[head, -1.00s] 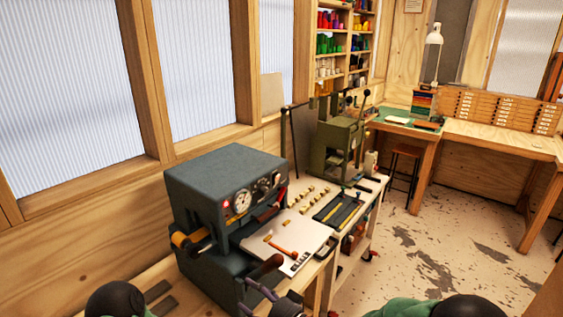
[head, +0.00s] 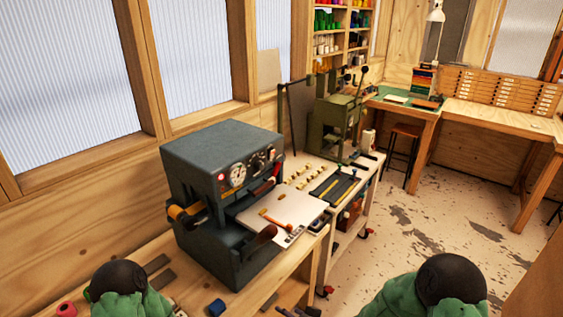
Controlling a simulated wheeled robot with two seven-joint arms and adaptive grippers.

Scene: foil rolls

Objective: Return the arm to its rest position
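My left arm shows at the bottom left as a green link (head: 128,303) with a dark rounded cap. My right arm shows at the bottom right as a green link (head: 420,298) with a dark cap. Neither gripper can be made out; both arms run out of the bottom of the picture. A dark grey press (head: 215,160) with a round gauge stands on the wooden bench (head: 120,245). An orange roll (head: 180,214) sits on its left side. A red roll (head: 65,309) lies at the bench's lower left.
A pale plate (head: 270,212) with a wooden-handled tool extends from the press. A green hand press (head: 335,125) stands on the cart (head: 365,185) behind. A blue block (head: 216,307) lies near the bench front. The floor (head: 410,235) at right is open.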

